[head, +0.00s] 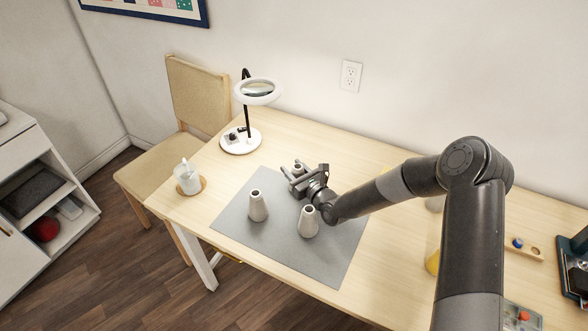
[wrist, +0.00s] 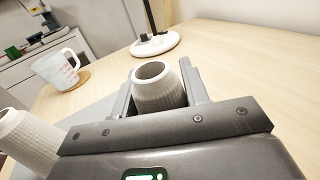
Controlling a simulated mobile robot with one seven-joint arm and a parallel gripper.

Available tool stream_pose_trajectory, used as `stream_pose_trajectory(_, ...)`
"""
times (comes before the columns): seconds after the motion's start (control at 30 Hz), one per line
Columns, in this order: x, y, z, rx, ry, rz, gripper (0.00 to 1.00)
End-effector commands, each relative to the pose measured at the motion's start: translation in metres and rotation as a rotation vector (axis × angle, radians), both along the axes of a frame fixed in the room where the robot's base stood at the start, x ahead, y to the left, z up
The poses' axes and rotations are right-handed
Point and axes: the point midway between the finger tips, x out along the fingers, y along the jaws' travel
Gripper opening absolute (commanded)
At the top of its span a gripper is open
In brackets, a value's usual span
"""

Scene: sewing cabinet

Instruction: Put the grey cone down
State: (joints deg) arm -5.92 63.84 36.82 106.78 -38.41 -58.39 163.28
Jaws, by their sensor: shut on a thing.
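My gripper (head: 299,178) is shut on a pale grey cone (wrist: 158,92), which stands upright between the two fingers in the wrist view. In the head view the top of this cone (head: 298,166) shows beyond my gripper, near the back edge of the grey mat (head: 285,259). My gripper hides its base, so I cannot tell whether it touches the mat. Two similar pale cones stand upright on the mat, one at the left (head: 258,207) and one nearer the front (head: 308,223). One cone also shows at the left of the wrist view (wrist: 27,143).
A ring lamp (head: 240,140) stands at the back left of the wooden table. A measuring cup (head: 188,180) sits on a round coaster near the left edge. A chair (head: 195,95) is beyond that edge. Bare mat lies in front of the cones.

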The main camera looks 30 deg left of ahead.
Motion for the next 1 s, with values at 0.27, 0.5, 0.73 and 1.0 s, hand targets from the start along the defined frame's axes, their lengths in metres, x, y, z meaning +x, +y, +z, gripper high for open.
stream_pose_trajectory(0.27,0.000,0.000,-0.002,0.000,0.001,0.000,0.58)
stream_pose_trajectory(0.5,0.000,0.000,-0.002,0.000,0.001,0.000,0.63)
stream_pose_trajectory(0.73,-0.002,-0.007,0.000,0.000,0.004,-0.002,0.63)
stream_pose_trajectory(1.0,-0.013,-0.028,0.023,0.003,-0.003,-0.002,0.63)
